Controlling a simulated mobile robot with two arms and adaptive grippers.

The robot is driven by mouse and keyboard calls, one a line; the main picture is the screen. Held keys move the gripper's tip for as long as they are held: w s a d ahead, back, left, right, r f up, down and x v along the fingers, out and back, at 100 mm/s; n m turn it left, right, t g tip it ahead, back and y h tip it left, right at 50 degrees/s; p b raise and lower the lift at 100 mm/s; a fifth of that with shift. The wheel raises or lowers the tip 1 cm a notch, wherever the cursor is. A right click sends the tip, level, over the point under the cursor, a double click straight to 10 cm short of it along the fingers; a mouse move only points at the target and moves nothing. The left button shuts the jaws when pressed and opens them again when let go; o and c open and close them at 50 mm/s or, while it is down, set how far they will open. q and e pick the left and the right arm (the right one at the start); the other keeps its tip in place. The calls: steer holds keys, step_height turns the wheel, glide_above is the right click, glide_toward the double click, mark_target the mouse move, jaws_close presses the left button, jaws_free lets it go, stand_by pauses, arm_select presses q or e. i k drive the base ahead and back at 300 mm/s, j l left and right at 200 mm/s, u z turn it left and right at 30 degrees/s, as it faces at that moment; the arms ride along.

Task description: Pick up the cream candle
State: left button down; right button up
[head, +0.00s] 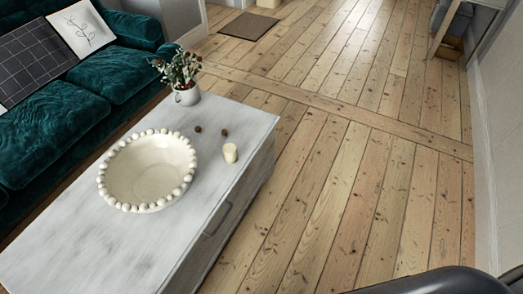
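The cream candle (230,153) is a small, short cylinder. It stands upright on the pale grey coffee table (106,240), close to the table's right edge. Neither of my grippers shows in the head view, and nothing is touching the candle.
A beaded cream bowl (147,171) stands left of the candle. A white pot with a plant (186,76) and two small brown balls (224,132) are behind it. A green sofa (62,112) borders the table on the left. The floorboards (340,190) to the right are clear.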

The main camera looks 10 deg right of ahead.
mark_target(230, 149)
steer(key=i+l, duration=0.2)
steer(key=l, duration=0.2)
steer(key=i+l, duration=0.45)
steer(key=l, duration=0.3)
steer(key=u, duration=0.05)
